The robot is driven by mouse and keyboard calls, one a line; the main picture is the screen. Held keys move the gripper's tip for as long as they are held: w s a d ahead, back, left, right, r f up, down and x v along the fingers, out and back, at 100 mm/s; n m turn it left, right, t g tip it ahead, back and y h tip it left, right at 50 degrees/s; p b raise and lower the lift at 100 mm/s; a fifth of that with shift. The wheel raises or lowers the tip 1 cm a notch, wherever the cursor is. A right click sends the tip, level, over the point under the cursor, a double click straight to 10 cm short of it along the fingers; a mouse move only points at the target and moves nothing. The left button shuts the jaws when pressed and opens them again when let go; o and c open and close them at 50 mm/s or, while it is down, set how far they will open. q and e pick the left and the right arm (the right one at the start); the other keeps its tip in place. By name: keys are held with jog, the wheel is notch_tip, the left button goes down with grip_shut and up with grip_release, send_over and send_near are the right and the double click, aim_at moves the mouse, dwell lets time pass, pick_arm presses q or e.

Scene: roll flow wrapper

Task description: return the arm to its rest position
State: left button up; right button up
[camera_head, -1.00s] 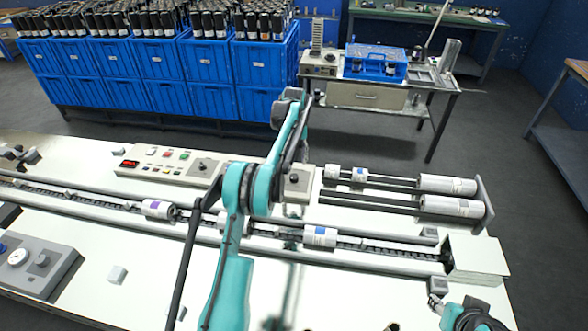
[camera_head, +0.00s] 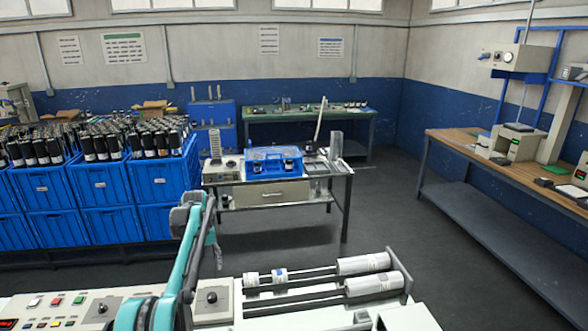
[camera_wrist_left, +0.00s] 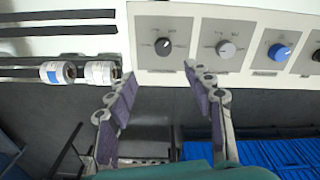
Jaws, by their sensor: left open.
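My left arm (camera_head: 178,275) rises from the bottom left of the head view, its bend standing above the far edge of the machine table. In the left wrist view, my left gripper (camera_wrist_left: 157,72) is open, its two purple-padded fingers spread with nothing between them. The fingers reach toward the edge of a light control panel (camera_wrist_left: 205,68) with black, grey and blue knobs. I cannot tell whether they touch it. In the head view, the gripper's fingers are not clearly visible. My right gripper is not in view.
The wrapper's white rolls (camera_head: 363,263) lie on rods right of the arm. Blue crates of dark bottles (camera_head: 108,184) stand behind left. A small table (camera_head: 333,190) holds a blue box (camera_head: 274,163). A workbench (camera_head: 470,150) stands at right. Dark floor lies between.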

pick_arm(q)
jog(key=s+d+r+m+t+b, duration=0.1)
jog(key=s+d+r+t, duration=0.1)
jog(key=s+d+r, duration=0.5)
jog(key=s+d+r+m+t, duration=0.15)
jog(key=s+d+r, duration=0.3)
jog(key=s, duration=0.55)
jog(key=s+d+f+m+t, duration=0.1)
jog(key=s+f, duration=0.2)
jog(key=s, duration=0.4)
jog(key=s+d+f+m+t, duration=0.1)
jog(key=s+d+f, duration=0.1)
jog(key=s, duration=0.5)
jog(key=s+d+f+m+t, duration=0.1)
jog(key=s+d+f, duration=0.1)
jog(key=s+f, duration=0.2)
jog(key=s+b, duration=0.1)
jog(key=s, duration=0.2)
jog(key=shift+d, duration=0.25)
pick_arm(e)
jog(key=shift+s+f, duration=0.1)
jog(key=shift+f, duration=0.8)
pick_arm(q)
jog(key=shift+s+t, duration=0.1)
jog(key=shift+t, duration=0.15)
